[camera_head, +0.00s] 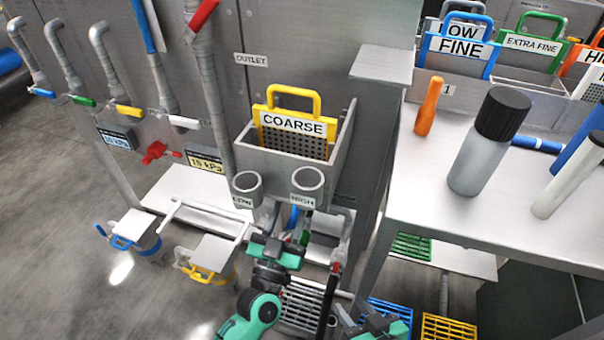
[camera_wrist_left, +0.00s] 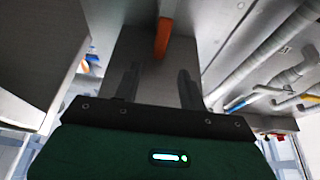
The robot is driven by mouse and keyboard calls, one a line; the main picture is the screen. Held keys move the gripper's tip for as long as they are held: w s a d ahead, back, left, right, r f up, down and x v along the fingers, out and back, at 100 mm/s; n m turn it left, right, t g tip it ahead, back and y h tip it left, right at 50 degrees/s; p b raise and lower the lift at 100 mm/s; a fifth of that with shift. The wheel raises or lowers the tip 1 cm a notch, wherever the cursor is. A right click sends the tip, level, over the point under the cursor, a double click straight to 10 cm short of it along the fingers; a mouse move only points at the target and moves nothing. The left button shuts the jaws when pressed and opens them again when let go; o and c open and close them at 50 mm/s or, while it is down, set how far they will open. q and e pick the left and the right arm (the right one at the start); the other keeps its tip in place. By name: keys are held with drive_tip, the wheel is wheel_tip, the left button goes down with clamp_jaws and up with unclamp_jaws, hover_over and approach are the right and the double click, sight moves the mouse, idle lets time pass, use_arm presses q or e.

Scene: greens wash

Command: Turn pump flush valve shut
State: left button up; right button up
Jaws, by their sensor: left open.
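No valve in view carries a readable pump flush label, so I cannot tell which one it is. My left gripper (camera_head: 272,236) is below the coarse-screen box, among the pipes under its two cups. In the left wrist view its two fingers (camera_wrist_left: 157,80) stand apart with nothing between them. An orange bar-shaped part (camera_wrist_left: 163,37) hangs ahead of the gap between the fingers, apart from them. A blue part (camera_head: 293,217) and a green part (camera_head: 304,236) show on the pipes beside the gripper. My right gripper (camera_head: 380,326) is at the bottom edge, its fingers unclear.
A grey box (camera_head: 345,140) holds the yellow COARSE screen (camera_head: 293,123). Wall valves have blue, green, yellow (camera_head: 128,110) and white handles; a red valve (camera_head: 155,153) sits lower. A metal table (camera_head: 410,180) at right bears a bottle (camera_head: 475,160). Crates and pipework crowd the low area.

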use_arm(q)
drive_tip(key=x, duration=0.9)
drive_tip(key=shift+w, duration=0.1)
clamp_jaws()
